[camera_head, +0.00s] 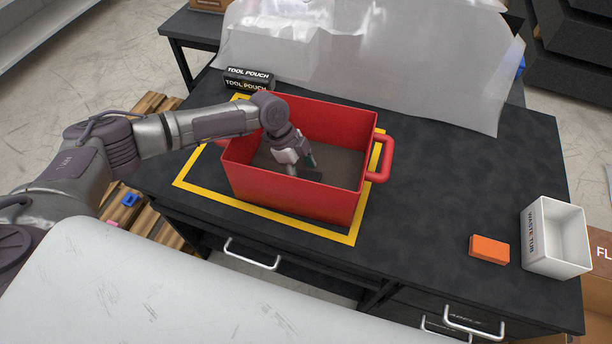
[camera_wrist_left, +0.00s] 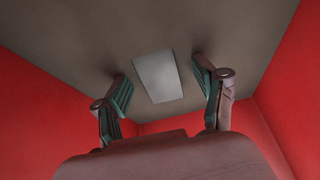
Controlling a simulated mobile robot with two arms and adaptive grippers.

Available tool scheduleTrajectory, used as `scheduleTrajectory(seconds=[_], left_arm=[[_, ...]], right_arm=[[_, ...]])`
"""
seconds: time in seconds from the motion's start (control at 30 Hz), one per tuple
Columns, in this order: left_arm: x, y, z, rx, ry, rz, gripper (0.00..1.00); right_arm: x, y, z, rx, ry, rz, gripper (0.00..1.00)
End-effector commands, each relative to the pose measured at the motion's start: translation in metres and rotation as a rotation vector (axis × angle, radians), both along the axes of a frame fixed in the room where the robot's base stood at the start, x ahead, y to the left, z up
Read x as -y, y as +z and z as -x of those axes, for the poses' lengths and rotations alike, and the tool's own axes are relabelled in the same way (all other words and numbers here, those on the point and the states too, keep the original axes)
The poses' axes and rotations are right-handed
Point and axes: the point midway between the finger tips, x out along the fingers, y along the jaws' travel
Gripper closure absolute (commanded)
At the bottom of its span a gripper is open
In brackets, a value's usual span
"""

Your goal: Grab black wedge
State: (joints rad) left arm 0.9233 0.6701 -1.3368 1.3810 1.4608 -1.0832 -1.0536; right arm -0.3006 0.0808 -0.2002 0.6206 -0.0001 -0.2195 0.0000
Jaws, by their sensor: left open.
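My left gripper (camera_head: 299,164) reaches down into the red bin (camera_head: 290,193) on the dark table. In the left wrist view its two fingers with green pads are spread wide, open and empty. A small block with a flat, slightly tapering face (camera_wrist_left: 158,77) lies on the bin floor, between and beyond the fingertips, with gaps on both sides. It looks pale grey there. My right gripper is in neither view.
Red bin walls (camera_wrist_left: 45,120) surround the gripper. Yellow tape (camera_head: 270,222) frames the bin on the table. An orange block (camera_head: 489,249) and a white waste tub (camera_head: 540,262) stand at right.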

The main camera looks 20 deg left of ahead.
Motion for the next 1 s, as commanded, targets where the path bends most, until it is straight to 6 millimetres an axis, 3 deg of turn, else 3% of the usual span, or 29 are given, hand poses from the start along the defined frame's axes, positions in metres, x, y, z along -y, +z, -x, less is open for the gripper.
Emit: scheduleTrajectory(seconds=[0.23,0.6,0.87,1.0], left_arm=[[0.0,-0.002,0.0,0.0,0.0,-0.001,0.29],[0.0,-0.002,0.0,0.0,0.0,-0.001,0.9],[0.0,0.001,0.0,0.001,-0.001,0.0,0.9],[0.0,0.019,-0.001,0.003,-0.001,0.001,0.9]], right_arm=[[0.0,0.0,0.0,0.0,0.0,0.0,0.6],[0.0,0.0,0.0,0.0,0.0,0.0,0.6],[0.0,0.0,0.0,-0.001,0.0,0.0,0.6],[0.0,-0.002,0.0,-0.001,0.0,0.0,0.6]])
